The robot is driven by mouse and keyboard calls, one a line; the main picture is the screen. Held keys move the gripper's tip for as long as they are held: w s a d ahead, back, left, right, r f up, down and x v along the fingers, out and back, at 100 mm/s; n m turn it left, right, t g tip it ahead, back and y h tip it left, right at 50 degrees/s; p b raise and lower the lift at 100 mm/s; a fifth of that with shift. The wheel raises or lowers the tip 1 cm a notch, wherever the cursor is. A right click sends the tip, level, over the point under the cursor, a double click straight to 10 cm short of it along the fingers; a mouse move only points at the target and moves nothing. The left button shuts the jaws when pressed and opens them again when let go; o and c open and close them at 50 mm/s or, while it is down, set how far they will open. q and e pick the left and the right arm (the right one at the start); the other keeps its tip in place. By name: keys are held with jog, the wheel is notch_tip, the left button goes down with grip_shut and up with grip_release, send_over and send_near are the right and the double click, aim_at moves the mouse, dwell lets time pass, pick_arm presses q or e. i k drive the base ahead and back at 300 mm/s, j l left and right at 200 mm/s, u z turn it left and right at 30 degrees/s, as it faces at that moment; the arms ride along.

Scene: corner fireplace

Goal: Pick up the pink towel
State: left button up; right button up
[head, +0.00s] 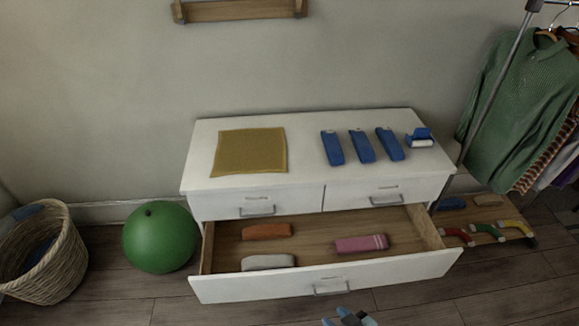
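The pink towel (361,244) is a folded bundle with pale stripes near one end. It lies in the right half of the open lower drawer (325,285) of a white dresser. My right gripper (348,318) shows only in part at the bottom edge of the head view, in front of the drawer and apart from the towel. Too little of it shows to tell whether it is open or shut. My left gripper is not in view.
An orange folded cloth (267,231) and a whitish one (268,262) lie left in the drawer. A yellow cloth (250,152) and several blue items lie on the dresser top (303,128). A green ball (160,237), a wicker basket (62,265) and a clothes rack (492,88) flank it.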

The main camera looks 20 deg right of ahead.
aim_at(361, 244)
jog(key=z, duration=0.8)
